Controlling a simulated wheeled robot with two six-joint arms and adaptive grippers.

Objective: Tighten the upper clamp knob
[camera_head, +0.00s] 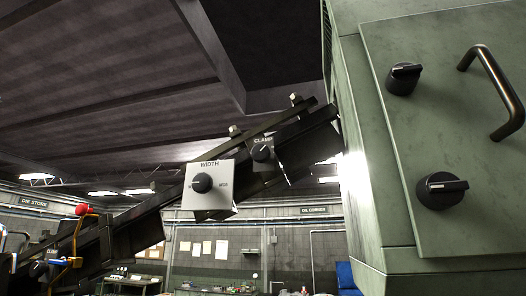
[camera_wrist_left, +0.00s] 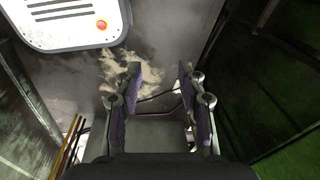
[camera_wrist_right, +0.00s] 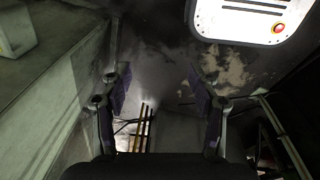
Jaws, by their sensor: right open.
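The upper clamp knob (camera_head: 263,153) is a black knob on a small dark plate marked CLAMP, high on the sloping dark rail in the head view. A second, lower clamp knob (camera_head: 39,268) shows at the lower left, partly behind an orange bracket. Neither gripper shows in the head view. My left gripper (camera_wrist_left: 158,75) is open and empty in the left wrist view, above the floor. My right gripper (camera_wrist_right: 160,82) is open and empty in the right wrist view, also above the floor. No knob shows in either wrist view.
A pale plate marked WIDTH (camera_head: 221,200) with a black knob sits just left of the upper clamp plate. A large green machine cabinet (camera_head: 378,190) with latches and a handle (camera_head: 490,85) fills the right. A red ball-topped lever (camera_head: 83,210) stands at the left.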

